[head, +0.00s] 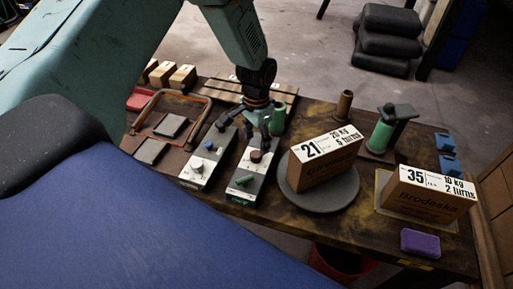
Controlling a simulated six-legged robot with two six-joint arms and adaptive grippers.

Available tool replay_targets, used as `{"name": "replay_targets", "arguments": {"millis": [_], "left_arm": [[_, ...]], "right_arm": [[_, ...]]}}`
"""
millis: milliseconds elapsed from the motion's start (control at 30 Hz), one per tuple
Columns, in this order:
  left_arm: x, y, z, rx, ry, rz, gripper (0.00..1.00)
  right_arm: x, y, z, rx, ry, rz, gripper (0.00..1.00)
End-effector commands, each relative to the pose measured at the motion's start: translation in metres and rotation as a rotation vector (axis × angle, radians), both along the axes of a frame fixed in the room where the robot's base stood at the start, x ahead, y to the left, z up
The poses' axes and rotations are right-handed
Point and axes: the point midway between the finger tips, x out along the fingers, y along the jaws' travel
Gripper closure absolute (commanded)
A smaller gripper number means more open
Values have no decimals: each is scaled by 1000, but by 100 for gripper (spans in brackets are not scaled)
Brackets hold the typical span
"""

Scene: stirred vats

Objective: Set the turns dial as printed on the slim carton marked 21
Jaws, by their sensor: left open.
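The slim carton marked 21 (322,170) is brown with a white label and stands on a round grey plate (340,197). Its label reads 20 kg above a line ending in "turns"; the digit looks like 5 or 9. Two control boxes stand left of it. The right box (236,190) has a dark red-brown knob (256,156) and a green lever (245,180). The left box (193,183) has a pale dial (197,164) and a blue knob (209,146). I cannot read which is the turns dial. My left gripper (259,134) is open, pointing down just above the right box's knob.
Another carton (430,201), marked 35, 10 kg, 2 turns, stands on a pale plate at right. A purple block (420,243) lies near the front edge. Green spools (380,137), blue clips (448,164) and an orange-handled frame (206,105) crowd the table.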

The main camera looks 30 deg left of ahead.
Motion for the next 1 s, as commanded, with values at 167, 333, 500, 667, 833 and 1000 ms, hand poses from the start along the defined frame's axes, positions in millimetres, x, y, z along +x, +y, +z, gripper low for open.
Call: {"name": "replay_targets", "arguments": {"millis": [167,333,500,667,833,1000], "left_arm": [[1,0,38,0,-2,-1,42],[0,0,62,1,-1,0,42],[-1,0,72,0,1,-1,42],[-1,0,73,1,2,-1,42],[0,0,73,0,1,-1,42],[0,0,73,0,1,-1,42]], "right_arm": [[0,0,0,0,0,0,60],[0,0,0,0,0,0,60],[0,0,0,0,0,0,60],[0,0,0,0,0,0,60],[0,0,0,0,0,0,60],[0,0,0,0,0,0,60]]}}
